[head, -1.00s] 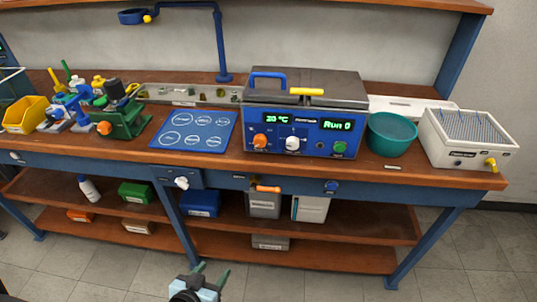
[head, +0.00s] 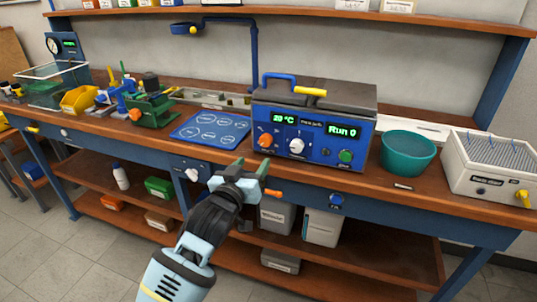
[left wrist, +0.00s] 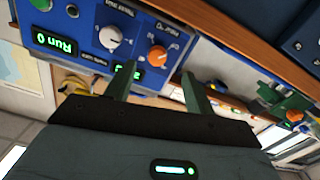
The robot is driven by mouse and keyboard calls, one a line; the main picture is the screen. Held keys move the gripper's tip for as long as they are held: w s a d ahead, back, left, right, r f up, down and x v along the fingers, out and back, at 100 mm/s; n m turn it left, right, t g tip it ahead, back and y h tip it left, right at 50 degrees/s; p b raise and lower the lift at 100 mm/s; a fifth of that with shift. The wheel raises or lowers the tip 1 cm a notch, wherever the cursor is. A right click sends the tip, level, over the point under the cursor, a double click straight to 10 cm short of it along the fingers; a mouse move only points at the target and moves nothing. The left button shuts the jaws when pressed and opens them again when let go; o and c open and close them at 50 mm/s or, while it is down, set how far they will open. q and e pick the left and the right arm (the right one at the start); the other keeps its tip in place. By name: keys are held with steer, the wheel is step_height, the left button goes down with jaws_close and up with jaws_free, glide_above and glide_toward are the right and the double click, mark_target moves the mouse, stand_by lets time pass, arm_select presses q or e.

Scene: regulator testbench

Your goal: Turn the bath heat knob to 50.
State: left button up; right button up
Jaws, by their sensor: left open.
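The bath (head: 310,115) is a blue box with a dark grey lid on the bench. Its front has an orange knob (head: 265,140) on the left and a white knob (head: 296,146) beside it. Their labels are too small to read surely. The displays show 20 °C and Run 0. My left gripper (head: 252,166) is open and empty, in front of and below the panel. In the left wrist view the panel appears upside down, with the orange knob (left wrist: 157,56) beyond and roughly between the fingertips, apart from them, and the white knob (left wrist: 110,38) to its left.
A green knob (head: 345,156) sits at the panel's right. A teal bowl (head: 408,155) and a white box (head: 490,172) stand to the right. A blue mat (head: 210,130) and a green clamp-like device (head: 150,108) are to the left. An orange handle (head: 273,193) sticks out at the bench front.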

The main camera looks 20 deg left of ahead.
mark_target(264, 141)
arm_select(q)
steer(key=shift+w+d+r, duration=0.1)
steer(key=shift+w+r, duration=0.1)
steer(key=shift+w, duration=1.2)
steer(key=shift+w+r, duration=0.25)
steer(key=shift+w, duration=1.1)
steer(key=shift+w+d+r, duration=0.1)
steer(key=shift+w+r, duration=0.1)
steer(key=shift+w, duration=1.2)
steer(key=c, duration=1)
